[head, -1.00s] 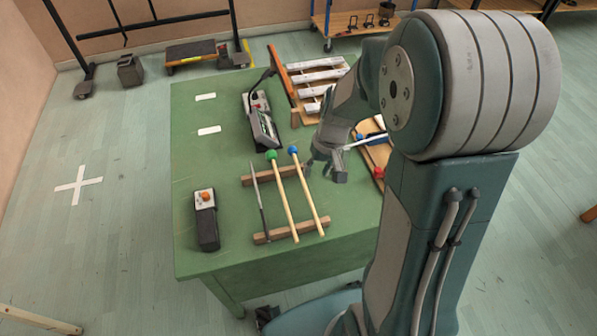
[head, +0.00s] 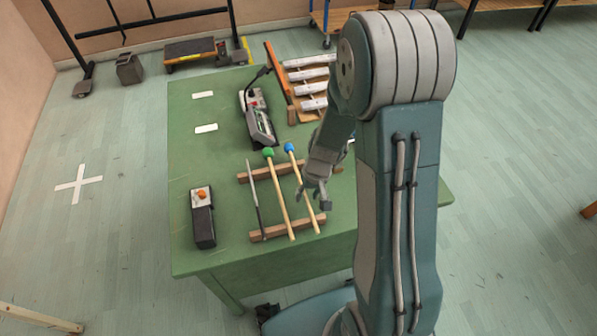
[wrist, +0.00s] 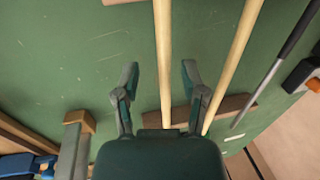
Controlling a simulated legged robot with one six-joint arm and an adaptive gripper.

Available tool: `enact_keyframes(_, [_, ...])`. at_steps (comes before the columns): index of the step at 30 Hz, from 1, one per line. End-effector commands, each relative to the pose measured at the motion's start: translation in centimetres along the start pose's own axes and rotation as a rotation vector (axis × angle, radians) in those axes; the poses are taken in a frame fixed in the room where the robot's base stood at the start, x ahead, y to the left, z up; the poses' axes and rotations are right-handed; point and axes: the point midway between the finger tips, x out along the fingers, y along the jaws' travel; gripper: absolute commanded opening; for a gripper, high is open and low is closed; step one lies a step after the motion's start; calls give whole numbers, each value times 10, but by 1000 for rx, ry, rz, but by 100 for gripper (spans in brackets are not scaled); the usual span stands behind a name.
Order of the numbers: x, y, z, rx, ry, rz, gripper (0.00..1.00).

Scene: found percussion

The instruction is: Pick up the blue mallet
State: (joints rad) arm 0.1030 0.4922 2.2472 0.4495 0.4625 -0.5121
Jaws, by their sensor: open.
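The blue mallet (head: 299,173) has a blue ball head and a pale wooden shaft. It lies across two wooden bars on the green table, to the right of the green-headed mallet (head: 278,190). My gripper (head: 313,199) is open and empty, at the blue mallet's shaft toward its near end. In the wrist view, a pale shaft, the blue mallet's (wrist: 163,55), runs between my spread fingers (wrist: 159,82), with a gap on each side. Its head is hidden there behind the gripper body. The height of the fingers above the shaft is hard to judge.
A thin dark stick (head: 256,200) lies left of the mallets. The near bar (head: 262,236) supports the handles.

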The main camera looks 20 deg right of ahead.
Motion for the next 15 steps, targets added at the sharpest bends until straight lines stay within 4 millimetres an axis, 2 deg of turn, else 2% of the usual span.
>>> enact_keyframes(3, [0, 0, 0, -1, 0, 0, 55])
enact_keyframes(4, [0, 0, 0, -1, 0, 0, 50])
enact_keyframes(7, [0, 0, 0, -1, 0, 0, 6])
enact_keyframes(8, [0, 0, 0, -1, 0, 0, 0])
enact_keyframes(15, [-1, 0, 0, 0, 0, -1, 0])
